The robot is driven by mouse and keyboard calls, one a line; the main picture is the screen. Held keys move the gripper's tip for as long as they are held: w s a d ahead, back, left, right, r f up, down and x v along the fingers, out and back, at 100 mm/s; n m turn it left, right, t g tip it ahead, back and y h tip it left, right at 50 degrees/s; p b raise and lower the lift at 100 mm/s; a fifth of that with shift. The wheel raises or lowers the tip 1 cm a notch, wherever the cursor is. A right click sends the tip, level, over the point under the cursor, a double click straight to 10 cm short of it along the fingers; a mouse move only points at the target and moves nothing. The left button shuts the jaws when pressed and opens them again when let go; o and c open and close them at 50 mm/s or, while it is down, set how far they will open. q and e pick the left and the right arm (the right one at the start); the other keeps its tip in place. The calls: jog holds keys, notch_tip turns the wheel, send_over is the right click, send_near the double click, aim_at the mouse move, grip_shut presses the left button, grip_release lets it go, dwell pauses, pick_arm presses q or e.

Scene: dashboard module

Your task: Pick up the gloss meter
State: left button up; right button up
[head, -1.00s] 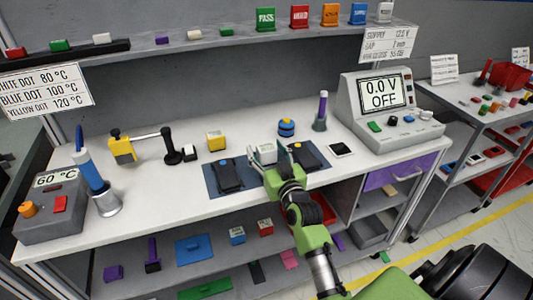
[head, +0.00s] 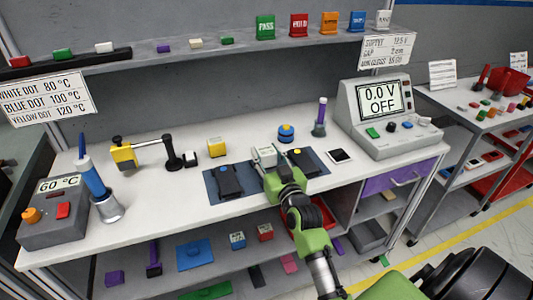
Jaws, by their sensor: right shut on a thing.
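The gloss meter, seemingly the small pale grey box (head: 265,155), is between two dark modules on the workbench, at the middle of the head view. My right gripper (head: 268,166) is shut on it from the near side. The green gripper body hides the lower part of the box, so I cannot tell whether it touches the bench. My left gripper is not in view.
A dark module with a blue button (head: 229,182) lies left of the gripper, and one with a yellow button (head: 300,160) right. Behind stand a yellow block (head: 216,146) and a blue-yellow round piece (head: 286,132). The bench front is clear.

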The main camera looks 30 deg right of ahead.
aim_at(266, 151)
notch_tip(266, 151, up, 3)
jog(key=shift+s+r+p, duration=0.1)
jog(key=shift+p, duration=1.15)
jog(key=s+a+r+p, duration=0.7)
jog(key=s+r+p, duration=0.2)
jog(key=s+p, duration=0.35)
jog(key=s+a+f+n+y+b, duration=0.2)
jog(key=s+a+y+b, duration=0.2)
jog(key=s+a+b, duration=0.4)
jog(key=s+a, duration=0.3)
jog(key=shift+s+a+f+n, duration=0.25)
jog(key=shift+a+f+n, duration=0.05)
jog(key=shift+a, duration=0.1)
